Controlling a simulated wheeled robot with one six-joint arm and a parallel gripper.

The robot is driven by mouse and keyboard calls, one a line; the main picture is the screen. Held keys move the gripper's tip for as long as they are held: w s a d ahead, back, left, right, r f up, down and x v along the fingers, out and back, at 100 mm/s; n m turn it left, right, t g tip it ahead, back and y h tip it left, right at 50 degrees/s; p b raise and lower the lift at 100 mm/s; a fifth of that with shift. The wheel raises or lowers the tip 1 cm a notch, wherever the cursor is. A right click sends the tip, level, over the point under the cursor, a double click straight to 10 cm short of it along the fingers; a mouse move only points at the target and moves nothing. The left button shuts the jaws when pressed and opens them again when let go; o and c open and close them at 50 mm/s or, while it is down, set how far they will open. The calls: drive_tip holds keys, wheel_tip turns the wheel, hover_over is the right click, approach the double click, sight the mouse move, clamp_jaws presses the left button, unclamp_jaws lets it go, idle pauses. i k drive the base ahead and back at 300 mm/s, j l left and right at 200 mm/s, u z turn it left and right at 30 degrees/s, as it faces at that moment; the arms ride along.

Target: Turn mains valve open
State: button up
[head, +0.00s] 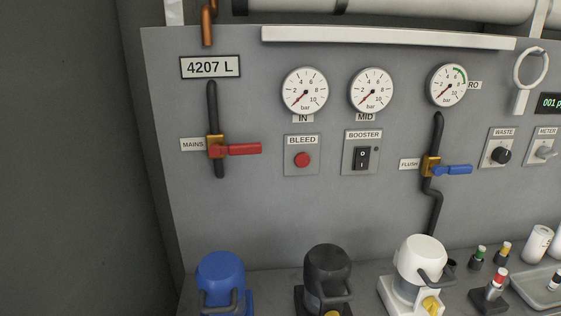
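The mains valve is a brass body (215,147) on a dark vertical pipe (212,102) at the left of the grey panel, beside the MAINS label (193,144). Its red lever (240,149) points right, across the pipe. The IN gauge (305,91) and the MID gauge (371,90) have their red needles at the low end of the scale. My gripper is not in the head view.
The flush valve has a blue lever (453,170) pointing right. BLEED button (302,160) and BOOSTER switch (362,157) sit mid-panel. Blue (221,278), black (327,270) and white (420,262) units stand on the counter below. The space before the mains valve looks clear.

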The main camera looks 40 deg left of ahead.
sight(215, 151)
drive_tip(key=u, duration=1.85)
